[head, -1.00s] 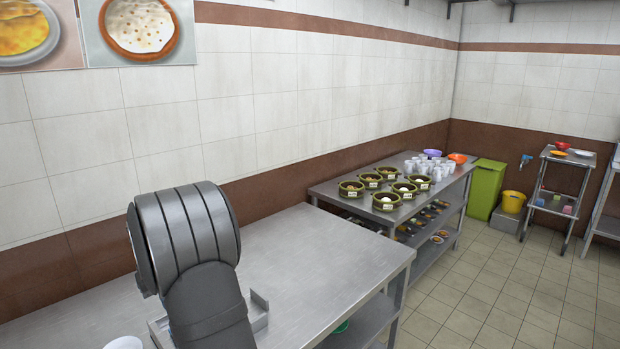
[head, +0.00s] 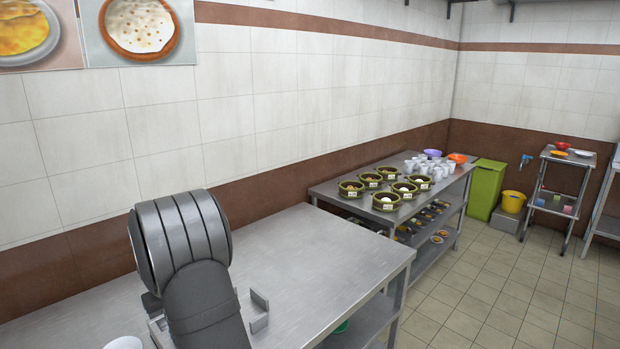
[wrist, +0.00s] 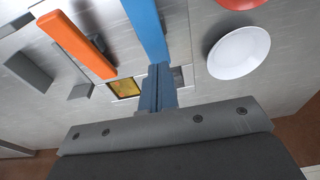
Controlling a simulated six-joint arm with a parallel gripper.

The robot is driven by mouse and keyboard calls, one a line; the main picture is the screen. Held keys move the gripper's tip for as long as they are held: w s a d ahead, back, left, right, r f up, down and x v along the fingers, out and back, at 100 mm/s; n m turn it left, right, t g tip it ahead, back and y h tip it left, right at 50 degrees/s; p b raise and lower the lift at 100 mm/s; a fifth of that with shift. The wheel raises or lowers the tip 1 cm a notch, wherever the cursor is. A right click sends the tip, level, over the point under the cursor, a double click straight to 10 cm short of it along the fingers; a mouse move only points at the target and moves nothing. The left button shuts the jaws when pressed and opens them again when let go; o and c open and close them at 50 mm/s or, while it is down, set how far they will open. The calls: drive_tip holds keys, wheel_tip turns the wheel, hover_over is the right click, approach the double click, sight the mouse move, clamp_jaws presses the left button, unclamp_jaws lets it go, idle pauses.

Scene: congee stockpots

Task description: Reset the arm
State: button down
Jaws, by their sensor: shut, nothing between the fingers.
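My gripper (wrist: 158,88) shows in the wrist view, its blue-grey fingers together and nothing between them. It is above a steel surface. A blue bar (wrist: 147,27) extends from beyond the fingertips to the top edge; I cannot tell whether they touch. An orange bar (wrist: 77,43) lies to the left of the fingers. A white round dish (wrist: 239,52) is to the right. In the head view my arm's grey links stand at the lower left, and my gripper is not visible there.
A steel counter (head: 335,247) has bare room right of my arm. A metal bracket (head: 259,312) is close to the arm. A white dish (head: 123,343) is at the bottom edge. A farther table holds several dark green bowls (head: 384,201) and pale cups (head: 430,165).

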drive_tip(key=shift+f, duration=0.5)
wheel_tip(320, 180, up, 8)
wheel_tip(320, 180, down, 8)
drive_tip(key=shift+r, duration=0.1)
drive_tip(key=s+d+r, duration=0.3)
drive_tip(key=r, duration=0.7)
drive_tip(key=s+d+r, duration=0.2)
drive_tip(key=r, duration=0.8)
drive_tip(key=s+d+r, duration=0.3)
drive_tip(key=r, duration=0.7)
wheel_tip(320, 180, down, 6)
drive_tip(key=a, duration=0.1)
drive_tip(key=shift+w+f+t+y, duration=0.25)
drive_tip(key=shift+w+t+y, duration=0.15)
drive_tip(key=shift+w, duration=0.05)
